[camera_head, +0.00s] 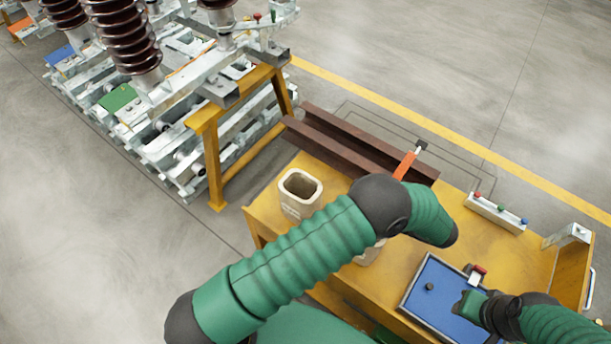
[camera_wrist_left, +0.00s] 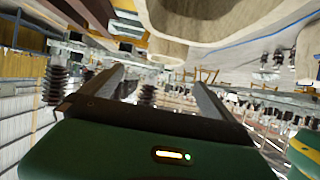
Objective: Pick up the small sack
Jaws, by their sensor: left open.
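An open-topped beige sack (camera_head: 290,208) stands upright at the left end of the yellow table. A second beige piece (camera_head: 368,256) shows below my left arm, which hides most of it; it looks like another sack, and I cannot compare their sizes. In the left wrist view, a beige sack rim (camera_wrist_left: 185,22) fills the top, beyond the fingers, and another beige body (camera_wrist_left: 307,50) is cut off at the right edge. My left gripper (camera_wrist_left: 155,76) is open, with nothing between its fingers. My right gripper (camera_head: 472,304) is by the blue tray; its fingers are unclear.
The yellow table (camera_head: 450,255) holds brown steel beams (camera_head: 360,145), an orange-handled tool (camera_head: 405,165), a button box (camera_head: 497,213) and a blue tray (camera_head: 440,285) with a red-handled item (camera_head: 478,272). A yellow-legged isolator frame (camera_head: 213,165) stands left of it.

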